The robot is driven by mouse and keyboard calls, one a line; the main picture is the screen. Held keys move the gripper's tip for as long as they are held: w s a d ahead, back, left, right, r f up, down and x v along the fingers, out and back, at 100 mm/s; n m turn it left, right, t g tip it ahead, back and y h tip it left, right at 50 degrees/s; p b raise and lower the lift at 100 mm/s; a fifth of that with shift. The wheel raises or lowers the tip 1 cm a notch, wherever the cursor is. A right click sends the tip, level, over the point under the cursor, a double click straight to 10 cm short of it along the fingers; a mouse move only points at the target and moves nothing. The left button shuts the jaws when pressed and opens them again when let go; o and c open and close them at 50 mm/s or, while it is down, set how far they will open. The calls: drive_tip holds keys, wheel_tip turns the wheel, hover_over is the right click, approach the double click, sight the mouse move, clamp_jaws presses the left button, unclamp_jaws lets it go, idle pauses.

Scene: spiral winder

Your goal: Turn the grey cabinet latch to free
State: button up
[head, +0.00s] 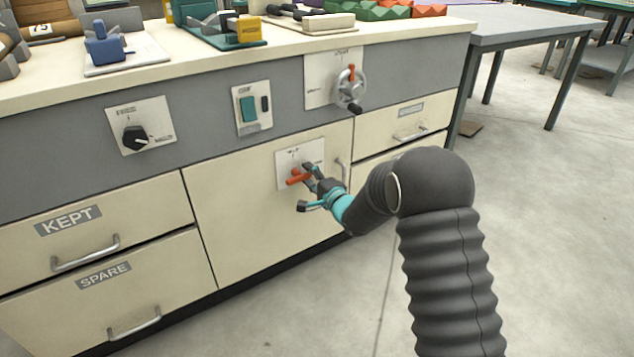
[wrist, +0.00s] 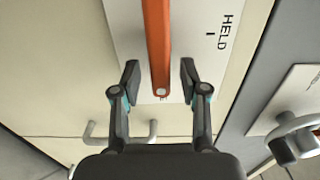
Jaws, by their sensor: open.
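The latch is an orange bar handle (head: 298,177) on a white plate (head: 285,162) fixed to the cream cabinet door. In the head view the bar lies roughly level; my arm hides part of it. In the wrist view the bar (wrist: 157,45) runs down from the top edge, its end between my fingers. The plate (wrist: 205,35) there reads HELD beside a short mark. My gripper (head: 305,189) is open at the latch. In the wrist view my gripper (wrist: 159,80) has one finger on each side of the bar, with a gap on both sides.
A door pull (head: 341,172) stands right of the latch plate. Above are a handwheel (head: 349,88), a teal rocker switch (head: 248,109) and a black knob (head: 135,139). Drawers labelled KEPT (head: 68,220) and SPARE (head: 103,275) are at left.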

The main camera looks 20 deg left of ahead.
drive_tip(key=v, duration=1.1)
drive_tip(key=shift+s+d, duration=0.25)
